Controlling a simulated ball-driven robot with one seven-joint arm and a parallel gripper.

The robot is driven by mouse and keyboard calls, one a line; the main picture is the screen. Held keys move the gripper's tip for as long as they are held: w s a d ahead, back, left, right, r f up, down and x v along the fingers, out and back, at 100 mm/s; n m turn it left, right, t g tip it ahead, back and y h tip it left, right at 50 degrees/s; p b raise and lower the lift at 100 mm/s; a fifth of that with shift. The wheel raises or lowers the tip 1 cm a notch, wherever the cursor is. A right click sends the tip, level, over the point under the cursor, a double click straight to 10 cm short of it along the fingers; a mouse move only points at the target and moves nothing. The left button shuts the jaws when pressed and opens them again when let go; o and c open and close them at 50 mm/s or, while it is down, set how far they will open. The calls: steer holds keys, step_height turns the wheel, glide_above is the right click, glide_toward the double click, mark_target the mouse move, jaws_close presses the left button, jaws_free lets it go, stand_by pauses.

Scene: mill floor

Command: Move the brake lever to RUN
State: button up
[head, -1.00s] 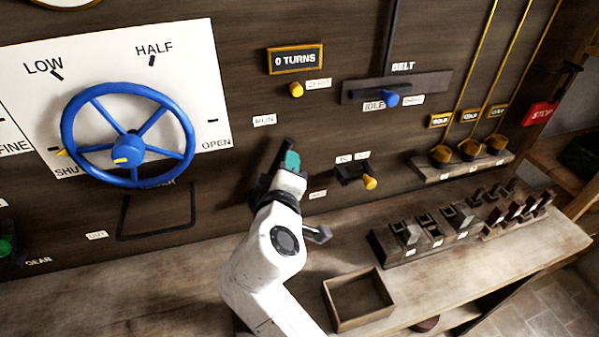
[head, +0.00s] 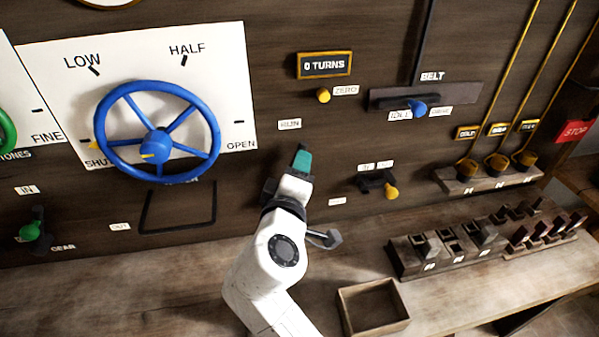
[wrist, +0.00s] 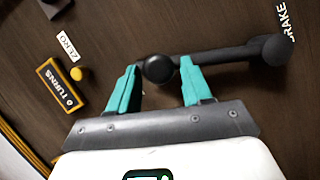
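The brake lever (wrist: 220,56) is a dark bar in the wrist view. It runs from a rounded hub (wrist: 270,49) beside the BRAKE lettering (wrist: 285,20) to a round black knob (wrist: 158,68). My gripper (wrist: 160,70) has its two teal fingers apart, one on each side of the knob; I see a small gap, and firm contact is not clear. In the head view my gripper (head: 302,161) is at the panel just below and right of the RUN label (head: 289,124). My arm hides most of the lever there.
A blue handwheel (head: 157,143) is left of my gripper. A yellow-knobbed switch (head: 378,183) and the belt lever (head: 416,107) are on the right. Below are a bench with an open wooden box (head: 372,307) and slotted blocks (head: 445,248). The ZERO knob (head: 323,95) is above.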

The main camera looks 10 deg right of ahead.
steer(key=shift+o, duration=0.8)
steer(key=shift+d, duration=0.1)
steer(key=b+v, duration=0.2)
steer(key=v, duration=0.8)
steer(key=shift+s, duration=0.4)
